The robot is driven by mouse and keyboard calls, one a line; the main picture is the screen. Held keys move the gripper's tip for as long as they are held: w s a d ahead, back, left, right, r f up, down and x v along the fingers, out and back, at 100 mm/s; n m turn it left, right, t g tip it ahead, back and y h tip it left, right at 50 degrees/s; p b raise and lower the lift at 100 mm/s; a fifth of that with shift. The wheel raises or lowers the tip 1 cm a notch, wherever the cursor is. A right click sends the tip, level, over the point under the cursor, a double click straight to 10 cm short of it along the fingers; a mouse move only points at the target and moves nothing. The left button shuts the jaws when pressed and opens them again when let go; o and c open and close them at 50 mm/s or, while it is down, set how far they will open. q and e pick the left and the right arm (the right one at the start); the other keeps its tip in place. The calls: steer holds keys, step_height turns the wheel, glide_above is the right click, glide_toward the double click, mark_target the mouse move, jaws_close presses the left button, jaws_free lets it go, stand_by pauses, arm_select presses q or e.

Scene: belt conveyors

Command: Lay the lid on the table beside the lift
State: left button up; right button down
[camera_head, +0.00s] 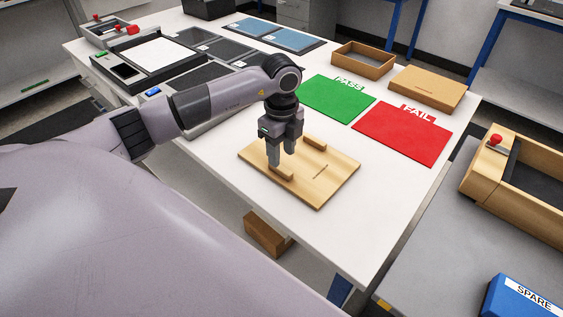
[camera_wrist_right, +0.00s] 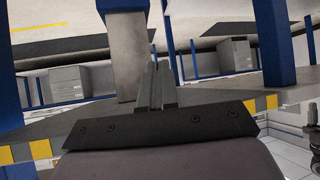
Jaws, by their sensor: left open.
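A flat light wooden board (camera_head: 333,185), which looks like the lid, lies on the white table (camera_head: 357,229). It has a small wooden block near its left edge, another near its far edge, and a dark slit. My left gripper (camera_head: 282,158) points down over the board's left part, fingers apart beside the near block. I cannot tell whether they touch it. Nothing is clearly recognisable as the lift. My right gripper (camera_wrist_right: 157,88) shows in the right wrist view with its fingers together and nothing visible between them.
A green PASS mat (camera_head: 337,99) and a red FAIL mat (camera_head: 404,133) lie behind the board. An open wooden tray (camera_head: 363,60) and a flat brown box (camera_head: 428,88) stand farther back. A wooden crate (camera_head: 485,166) stands at the right. White table is bare around the board.

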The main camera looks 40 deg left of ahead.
arm_select(q)
step_height(320, 180, up, 7)
stand_by(0.3)
steer(key=shift+r, duration=0.1)
